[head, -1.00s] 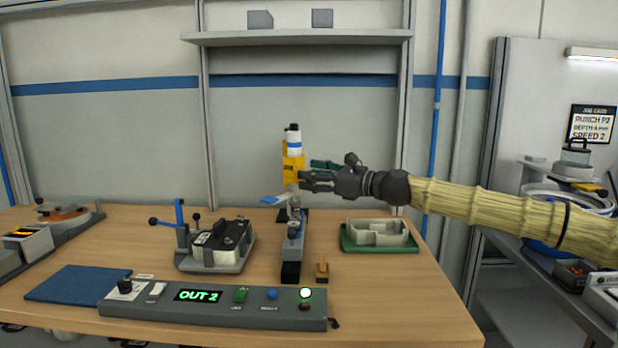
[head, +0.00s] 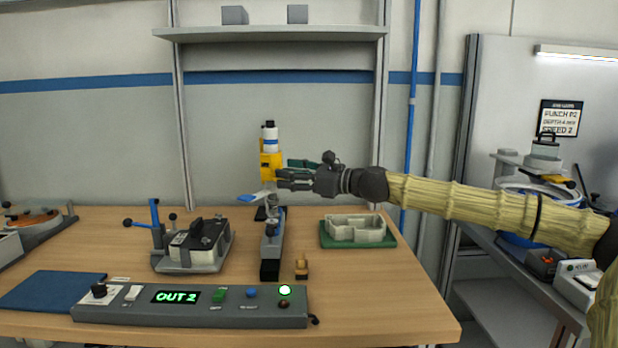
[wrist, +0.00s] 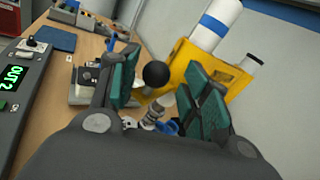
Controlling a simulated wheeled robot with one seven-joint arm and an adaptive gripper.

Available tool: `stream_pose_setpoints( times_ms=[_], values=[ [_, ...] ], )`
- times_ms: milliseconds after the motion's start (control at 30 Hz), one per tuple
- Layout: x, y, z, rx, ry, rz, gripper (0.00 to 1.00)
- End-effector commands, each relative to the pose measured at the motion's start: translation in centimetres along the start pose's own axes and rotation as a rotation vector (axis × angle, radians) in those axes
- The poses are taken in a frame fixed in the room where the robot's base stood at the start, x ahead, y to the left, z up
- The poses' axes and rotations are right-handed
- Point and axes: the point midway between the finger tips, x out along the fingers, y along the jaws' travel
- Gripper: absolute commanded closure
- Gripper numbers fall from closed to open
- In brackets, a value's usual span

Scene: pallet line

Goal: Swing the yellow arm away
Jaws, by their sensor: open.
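The yellow arm (head: 269,166) stands upright at the back of a narrow grey fixture (head: 270,256) on the bench. A white cylinder (head: 270,142) with a blue band and dark cap tops it. My gripper (head: 284,177) reaches in from the right, close beside the yellow arm. In the wrist view, my gripper (wrist: 163,85) is open, its two green-padded fingers apart. A black ball knob (wrist: 156,74) shows between them, in front of the yellow body (wrist: 190,68). Whether either finger touches the knob or the yellow part, I cannot tell.
A blue lever (head: 256,197) sits just below the yellow arm. Left is a grey clamp fixture (head: 190,262); right is a green tray (head: 328,240) with a pale housing. A control panel (head: 136,307) reading OUT 2 with a lit green lamp lies in front.

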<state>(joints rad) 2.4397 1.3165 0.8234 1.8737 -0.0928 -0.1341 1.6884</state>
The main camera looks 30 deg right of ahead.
Motion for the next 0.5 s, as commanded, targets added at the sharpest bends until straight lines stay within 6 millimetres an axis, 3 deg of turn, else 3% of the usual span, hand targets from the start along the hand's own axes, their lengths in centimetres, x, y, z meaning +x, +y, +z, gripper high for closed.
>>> stream_pose_setpoints(
  times_ms=[500],
  values=[
    [-2.8,0.0,0.1,0.000,-0.002,0.000,0.53]
  ],
)
